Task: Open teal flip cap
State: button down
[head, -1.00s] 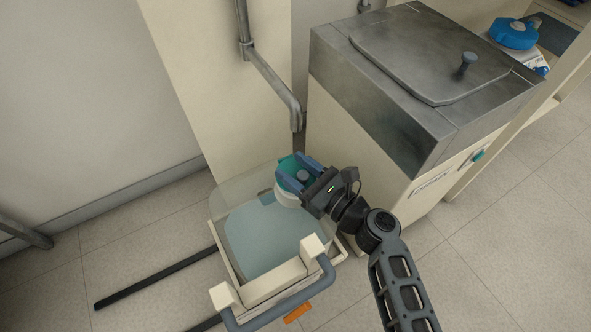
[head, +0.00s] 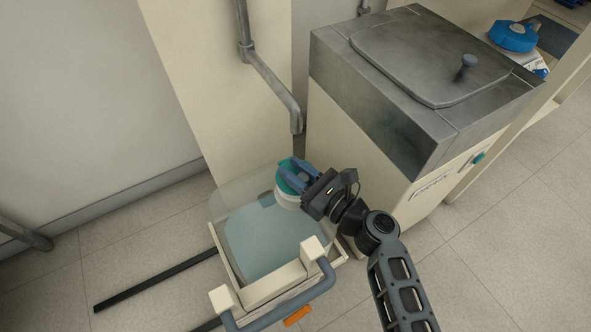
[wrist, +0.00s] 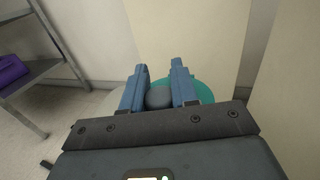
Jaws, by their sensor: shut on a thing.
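The teal flip cap (head: 283,180) sits on the white neck (head: 287,202) of a translucent bluish container (head: 262,240) standing in a cream cart. My gripper (head: 294,170) is over the cap, its blue fingers shut on the grey-blue knob on top. In the wrist view the knob (wrist: 159,97) is between the two fingers (wrist: 158,80), with teal cap (wrist: 205,92) showing to the right. The cap looks down on the neck. My fingers hide much of its top.
The cream cart (head: 243,290) has a grey-blue handle at its front. A cream cabinet with a grey metal top (head: 400,90) stands close to the right of my gripper. A grey wall pipe (head: 275,85) hangs behind. Floor is clear at right.

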aim_at(287, 166)
jog(key=shift+r+p, duration=0.2)
jog(key=shift+p, duration=0.35)
jog(key=p, duration=0.2)
jog(key=r+h+p, duration=0.1)
jog(key=p, duration=0.2)
jog(key=shift+w+a+r+g, duration=0.15)
jog(key=shift+w+g, duration=0.1)
jog(key=shift+g, duration=0.15)
jog(key=g+h+p, duration=0.1)
jog(key=p, duration=0.4)
jog(key=w+r+m+g+h+p, duration=0.1)
jog(key=p, duration=0.5)
jog(key=shift+a+r, duration=0.15)
jog(key=shift+a, duration=0.2)
jog(key=p, duration=0.2)
jog(key=w+g+h+p, duration=0.1)
jog(key=p, duration=0.2)
jog(key=shift+a+r+m+h, duration=0.2)
jog(key=shift+a+m+h, duration=0.1)
jog(key=g+p, duration=0.1)
jog(key=g+h+p, duration=0.1)
jog(key=p, duration=0.1)
jog(key=shift+w+a, duration=0.3)
jog(key=shift+w, duration=0.1)
jog(key=shift+w+f+m+p, duration=0.1)
jog(key=shift+f+m+p, duration=0.05)
jog(key=shift+m+p, duration=0.15)
